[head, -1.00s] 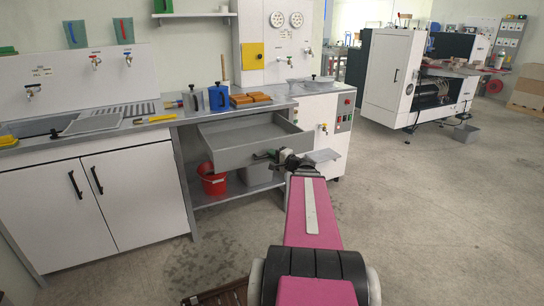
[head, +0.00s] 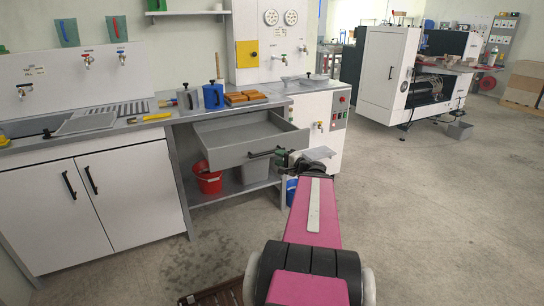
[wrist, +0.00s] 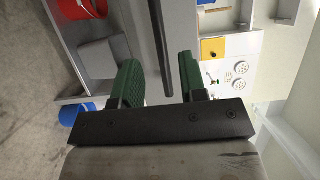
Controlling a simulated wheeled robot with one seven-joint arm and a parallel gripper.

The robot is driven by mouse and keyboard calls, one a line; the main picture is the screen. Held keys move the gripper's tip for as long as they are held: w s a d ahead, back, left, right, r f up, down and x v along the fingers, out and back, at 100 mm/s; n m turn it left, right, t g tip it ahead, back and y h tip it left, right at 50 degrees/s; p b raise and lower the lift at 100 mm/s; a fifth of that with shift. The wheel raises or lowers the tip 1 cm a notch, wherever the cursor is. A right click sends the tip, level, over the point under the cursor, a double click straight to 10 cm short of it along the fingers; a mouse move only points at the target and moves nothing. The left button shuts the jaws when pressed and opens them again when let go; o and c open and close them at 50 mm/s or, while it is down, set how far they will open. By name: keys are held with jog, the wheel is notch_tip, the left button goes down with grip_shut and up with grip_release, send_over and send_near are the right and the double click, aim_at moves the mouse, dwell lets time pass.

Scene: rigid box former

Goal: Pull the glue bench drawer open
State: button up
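The grey glue bench drawer (head: 235,152) stands pulled out from under the bench top, and its empty inside shows in the head view. Its black bar handle (head: 262,154) is on the drawer front, towards the right end. My gripper (head: 287,157) is at the right end of this handle. In the wrist view my gripper (wrist: 162,80) has its two green fingers apart. The dark handle bar (wrist: 158,40) runs between them, with a gap visible on both sides. My gripper's fingertips are small and partly hidden in the head view.
The bench top (head: 190,115) carries a blue container (head: 213,96) and orange-brown blocks (head: 246,97). A red bucket (head: 208,180) and a grey bin (head: 252,172) sit on the shelf below the drawer. A blue bucket (head: 291,190) is beside the bench.

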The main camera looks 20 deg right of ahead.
jog(key=shift+v, duration=2.05)
jog(key=s+a+f+n+g+h, duration=0.2)
jog(key=a+f+n+g, duration=0.4)
jog(key=a, duration=0.8)
jog(key=s+a+f+n+g+h, duration=0.2)
jog(key=a+f+n+g+h, duration=0.3)
jog(key=a+f+g, duration=0.5)
jog(key=a+f+n, duration=0.2)
jog(key=a+f, duration=0.1)
jog(key=a, duration=0.1)
jog(key=shift+s+a+f, duration=0.3)
jog(key=shift+a+f, duration=0.05)
